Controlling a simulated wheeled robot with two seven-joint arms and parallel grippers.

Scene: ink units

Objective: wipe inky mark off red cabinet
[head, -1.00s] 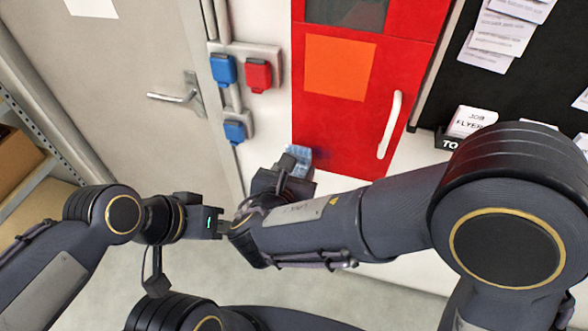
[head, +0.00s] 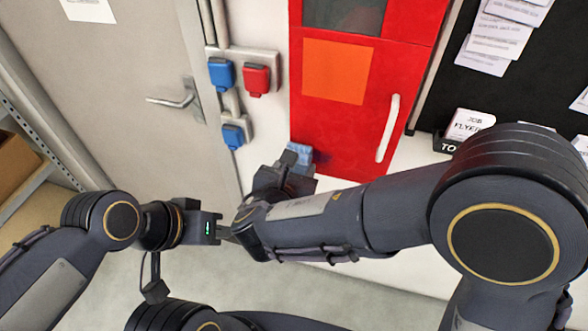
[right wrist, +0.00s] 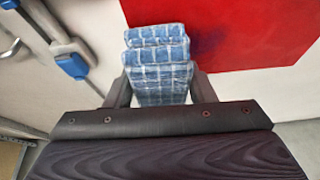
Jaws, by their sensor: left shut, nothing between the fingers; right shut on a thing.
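The red cabinet (head: 345,125) hangs on the white wall, with an orange square (head: 337,71) and a white handle (head: 388,128). A dark bluish inky mark (head: 318,155) shows near its lower left corner; in the right wrist view the mark (right wrist: 207,42) lies just right of the cloth. My right gripper (head: 290,172) is shut on a blue checked cloth (head: 301,152), held at the cabinet's lower left edge. The cloth also shows folded between the fingers in the right wrist view (right wrist: 158,65); I cannot tell whether it touches. My left gripper (head: 226,231) is shut and empty, beside my right forearm.
Blue and red sockets (head: 256,80) sit on the wall left of the cabinet. A grey door (head: 135,70) with a lever handle is further left. A black board with a flyer holder (head: 468,124) is at the right.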

